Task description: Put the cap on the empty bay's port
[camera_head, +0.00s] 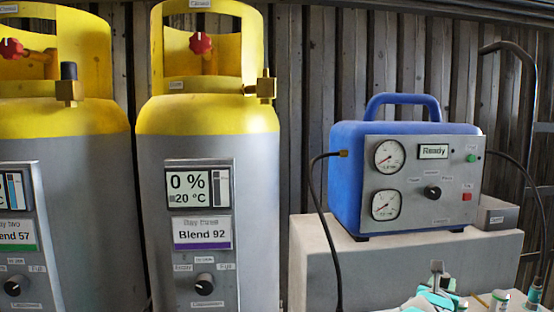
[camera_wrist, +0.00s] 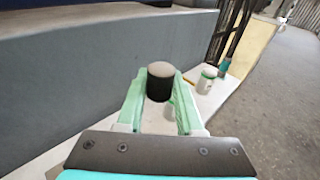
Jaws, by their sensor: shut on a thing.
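My gripper (camera_wrist: 160,98) is shut on a dark round cap (camera_wrist: 158,86) with a paler top, held between its pale green fingers. In the head view, green parts of my gripper (camera_head: 436,299) show low at the right, in front of the grey block, far from the cylinders. The bay three cylinder (camera_head: 150,200), labelled Blend 92, reads 0 % and 20 °C. Its brass port (camera_head: 265,88) at the upper right is bare. The bay two cylinder (camera_head: 75,150), labelled Blend 57, has a dark cap (camera_head: 69,71) on its brass port.
A blue machine (camera_head: 350,180) with two gauges and a "Ready" display stands on a grey block (camera_head: 400,270). Black hoses hang at its sides. Small white-and-green containers (camera_head: 500,300) stand near my gripper; one also shows in the wrist view (camera_wrist: 207,80). A corrugated wall is behind.

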